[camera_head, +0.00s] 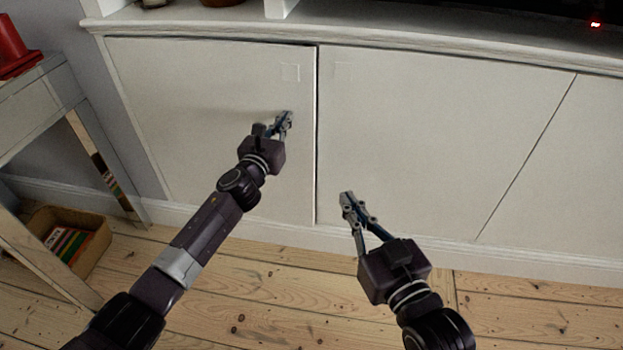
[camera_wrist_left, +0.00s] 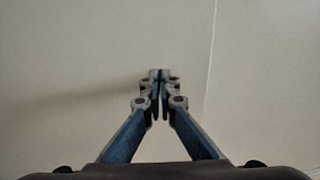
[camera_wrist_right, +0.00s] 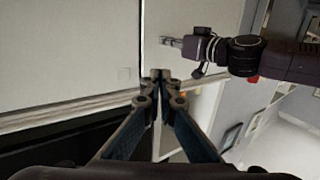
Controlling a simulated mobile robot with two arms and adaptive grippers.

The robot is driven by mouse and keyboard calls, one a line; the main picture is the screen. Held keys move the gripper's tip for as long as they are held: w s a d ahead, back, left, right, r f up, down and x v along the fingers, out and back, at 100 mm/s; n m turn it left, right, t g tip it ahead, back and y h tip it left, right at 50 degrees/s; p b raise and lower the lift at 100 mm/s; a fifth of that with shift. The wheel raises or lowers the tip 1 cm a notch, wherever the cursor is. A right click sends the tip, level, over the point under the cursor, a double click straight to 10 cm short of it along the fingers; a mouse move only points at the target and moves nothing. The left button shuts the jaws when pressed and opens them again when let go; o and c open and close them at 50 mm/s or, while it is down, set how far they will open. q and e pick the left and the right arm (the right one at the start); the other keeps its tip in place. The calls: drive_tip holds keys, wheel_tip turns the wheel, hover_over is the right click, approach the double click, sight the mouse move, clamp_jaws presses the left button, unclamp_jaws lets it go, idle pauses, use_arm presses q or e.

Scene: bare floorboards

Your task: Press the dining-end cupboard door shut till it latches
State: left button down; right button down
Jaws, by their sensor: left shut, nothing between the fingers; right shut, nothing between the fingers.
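The cupboard door at the left end (camera_head: 205,90) is a flat off-white panel with a faint square mark near its top right corner. A narrow dark gap runs down its right edge; I cannot tell whether it is latched. My left gripper (camera_head: 286,118) is shut and empty, its tips at or very near the right part of this door; contact is unclear. In the left wrist view, the shut fingertips (camera_wrist_left: 159,74) face the pale panel, left of a thin vertical seam. My right gripper (camera_head: 346,197) is shut and empty, low in front of the middle door (camera_head: 430,130).
The cupboard's top ledge (camera_head: 420,40) juts above the doors. A grey side table (camera_head: 35,100) with a red object (camera_head: 12,48) stands at the left, near a box of books (camera_head: 95,245). Bare floorboards (camera_head: 270,300) lie in front.

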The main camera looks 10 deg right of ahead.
use_arm(q)
drive_tip(key=shift+w+d, duration=0.2)
use_arm(e)
drive_tip(key=shift+a+r+t, duration=0.1)
drive_tip(key=shift+r+t, duration=0.2)
drive_tip(key=shift+r, duration=0.55)
use_arm(q)
drive_tip(key=shift+w, duration=0.15)
use_arm(e)
drive_tip(key=shift+a+r+t+y, duration=0.1)
drive_tip(key=shift+r+t+y, duration=0.2)
drive_tip(key=shift+r, duration=0.25)
use_arm(q)
drive_tip(key=shift+w+d+b, duration=0.15)
drive_tip(key=shift+w+b, duration=0.1)
drive_tip(key=shift+b, duration=0.2)
use_arm(e)
drive_tip(key=shift+s+a+r+t, duration=0.1)
drive_tip(key=shift+r+t, duration=0.5)
drive_tip(key=shift+r, duration=0.4)
use_arm(q)
drive_tip(key=shift+w, duration=0.15)
use_arm(e)
drive_tip(key=shift+s+r+t, duration=0.1)
drive_tip(key=shift+r+t, duration=0.2)
drive_tip(key=shift+r, duration=0.35)
